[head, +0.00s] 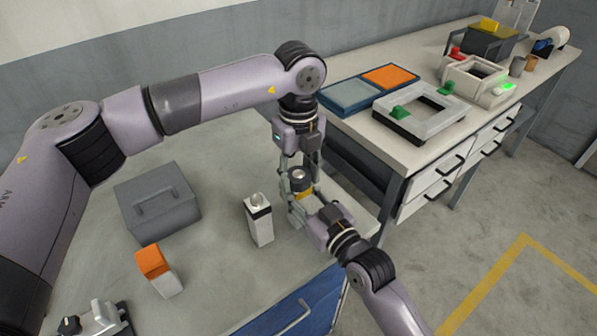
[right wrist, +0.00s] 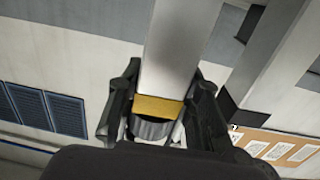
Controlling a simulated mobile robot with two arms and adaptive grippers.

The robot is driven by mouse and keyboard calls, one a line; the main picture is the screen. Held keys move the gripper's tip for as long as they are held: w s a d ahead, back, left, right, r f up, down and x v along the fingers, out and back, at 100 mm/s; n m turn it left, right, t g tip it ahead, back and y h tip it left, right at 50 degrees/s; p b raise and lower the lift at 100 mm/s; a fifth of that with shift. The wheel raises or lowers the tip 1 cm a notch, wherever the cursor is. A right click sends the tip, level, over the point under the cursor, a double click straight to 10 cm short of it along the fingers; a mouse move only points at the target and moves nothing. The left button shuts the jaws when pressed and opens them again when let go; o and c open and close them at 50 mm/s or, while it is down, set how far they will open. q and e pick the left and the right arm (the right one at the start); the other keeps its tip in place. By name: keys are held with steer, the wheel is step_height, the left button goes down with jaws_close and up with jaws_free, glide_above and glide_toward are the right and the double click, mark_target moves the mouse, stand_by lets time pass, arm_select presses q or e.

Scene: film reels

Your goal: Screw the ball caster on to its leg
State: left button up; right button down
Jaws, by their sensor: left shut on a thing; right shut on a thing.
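My left gripper (head: 301,168) reaches down from above and is shut on the ball caster (head: 298,175), a dark, rounded metal piece with a light top. My right gripper (head: 298,197) comes in from the lower right and is shut on the leg, whose yellow band (head: 304,194) shows just below the caster. In the right wrist view, a pale square bar (right wrist: 180,45) ends in the yellow band (right wrist: 158,106), with a grey round piece (right wrist: 150,128) below it between dark fingers. The fingers hide the joint, so I cannot tell how far it is threaded.
A white block with a dark band (head: 260,226) stands close left of the grippers. A grey case (head: 157,205) and an orange-topped block (head: 153,262) stand farther left. A second bench (head: 432,160) with trays and fixtures is at the right.

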arm_select(q)
steer(key=m, duration=1.4)
steer(key=shift+m, duration=0.4)
steer(key=m, duration=0.7)
steer(key=shift+m, duration=0.4)
steer(key=m, duration=0.6)
steer(key=shift+f, duration=0.1)
steer(key=shift+w, duration=0.1)
steer(key=o, duration=1.3)
